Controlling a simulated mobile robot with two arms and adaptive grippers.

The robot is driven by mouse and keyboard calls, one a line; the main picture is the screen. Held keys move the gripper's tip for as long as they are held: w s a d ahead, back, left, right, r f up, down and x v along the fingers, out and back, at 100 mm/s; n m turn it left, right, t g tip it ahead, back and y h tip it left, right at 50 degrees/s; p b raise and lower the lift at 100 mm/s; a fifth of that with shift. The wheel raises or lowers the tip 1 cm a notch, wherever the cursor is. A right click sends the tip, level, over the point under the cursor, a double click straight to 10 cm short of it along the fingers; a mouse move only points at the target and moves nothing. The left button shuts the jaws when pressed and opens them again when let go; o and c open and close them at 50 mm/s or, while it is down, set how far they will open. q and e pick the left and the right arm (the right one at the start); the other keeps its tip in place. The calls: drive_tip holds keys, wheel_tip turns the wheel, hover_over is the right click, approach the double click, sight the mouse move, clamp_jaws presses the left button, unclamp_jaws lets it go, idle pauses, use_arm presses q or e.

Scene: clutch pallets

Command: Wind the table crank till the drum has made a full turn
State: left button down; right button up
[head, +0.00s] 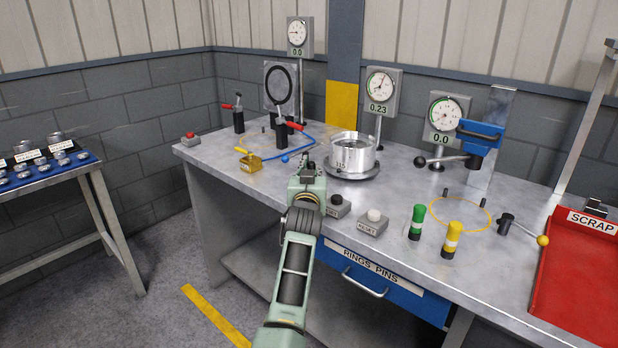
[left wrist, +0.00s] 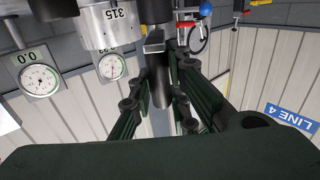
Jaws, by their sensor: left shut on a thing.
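The silver drum (head: 352,152) stands on a round dark base on the bench, right of my left gripper (head: 307,168). It also shows upside down at the top of the left wrist view (left wrist: 112,30), with the mark 315 facing the camera. In the left wrist view my left gripper (left wrist: 160,95) is shut on a dark upright cylinder (left wrist: 156,60), which looks like the crank's handle. In the head view the gripper hides most of the crank, and its link to the drum cannot be made out. My right gripper is in neither view.
Dial gauges (head: 380,90) stand behind the drum. Two push-button boxes (head: 372,222), a green pin (head: 417,222) and a yellow pin (head: 452,240) stand at the front. A blue ball (head: 285,158) and clamps with red handles (head: 288,126) are left. A red scrap tray (head: 580,275) lies right.

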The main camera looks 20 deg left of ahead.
use_arm(q)
drive_tip(key=shift+d+r, duration=0.1)
drive_tip(key=shift+r, duration=0.4)
drive_tip(key=c, duration=2)
unclamp_jaws()
drive_tip(key=shift+w, duration=0.1)
drive_tip(key=shift+c, duration=0.2)
drive_tip(key=o, duration=0.4)
drive_tip(key=shift+w+d+f, duration=0.1)
drive_tip(key=shift+w+f, duration=0.05)
drive_tip(key=shift+f, duration=0.15)
drive_tip(key=shift+f, duration=0.1)
wheel_tip(320, 180, up, 10)
drive_tip(key=shift+r, duration=0.1)
drive_tip(key=shift+c, duration=0.2)
